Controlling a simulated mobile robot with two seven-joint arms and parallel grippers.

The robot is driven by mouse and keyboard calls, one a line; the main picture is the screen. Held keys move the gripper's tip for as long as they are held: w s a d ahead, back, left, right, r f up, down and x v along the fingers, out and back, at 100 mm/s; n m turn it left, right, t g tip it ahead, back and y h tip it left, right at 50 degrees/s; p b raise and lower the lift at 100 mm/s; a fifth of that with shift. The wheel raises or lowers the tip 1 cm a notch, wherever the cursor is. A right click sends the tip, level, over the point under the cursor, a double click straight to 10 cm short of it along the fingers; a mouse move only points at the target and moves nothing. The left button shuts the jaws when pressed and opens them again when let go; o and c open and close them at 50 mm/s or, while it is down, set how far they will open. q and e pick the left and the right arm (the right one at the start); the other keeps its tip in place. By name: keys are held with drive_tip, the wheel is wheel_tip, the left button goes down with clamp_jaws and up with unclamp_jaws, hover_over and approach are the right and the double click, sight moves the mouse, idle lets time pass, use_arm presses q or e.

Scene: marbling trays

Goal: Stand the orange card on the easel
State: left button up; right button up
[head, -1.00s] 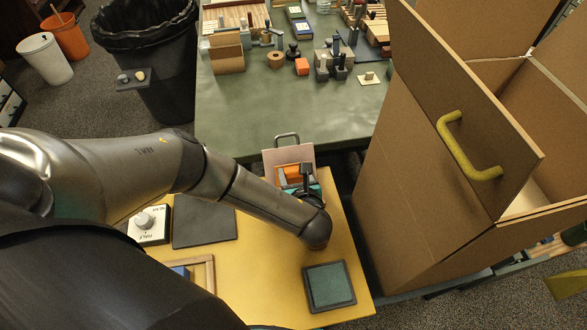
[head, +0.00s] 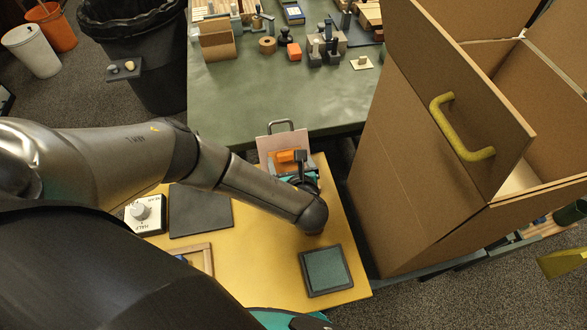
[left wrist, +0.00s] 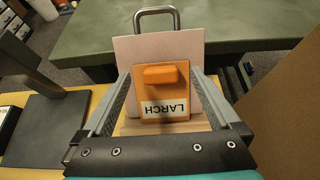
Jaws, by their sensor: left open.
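The orange card (left wrist: 150,92) carries a white LARCH label that reads upside down in the left wrist view, and a raised orange grip. It stands in front of the easel's pale pink board (left wrist: 126,52), above a wooden ledge; whether it rests on that ledge I cannot tell. In the head view the orange card (head: 285,156) is partly hidden by my gripper, in front of the easel (head: 268,146). My left gripper (left wrist: 160,74) is open, one finger on each side of the card, with visible gaps. My right gripper is not in view.
The easel has a metal handle (head: 281,124) on top and stands at the yellow table's (head: 258,262) far edge. A dark green tray (head: 327,270) lies nearer. A cardboard box (head: 400,190) closes off the right side. A green table (head: 270,95) lies beyond.

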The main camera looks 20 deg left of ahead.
use_arm(q)
drive_tip(key=p+v, duration=0.3)
drive_tip(key=v, duration=1.2)
drive_tip(key=shift+w, duration=0.15)
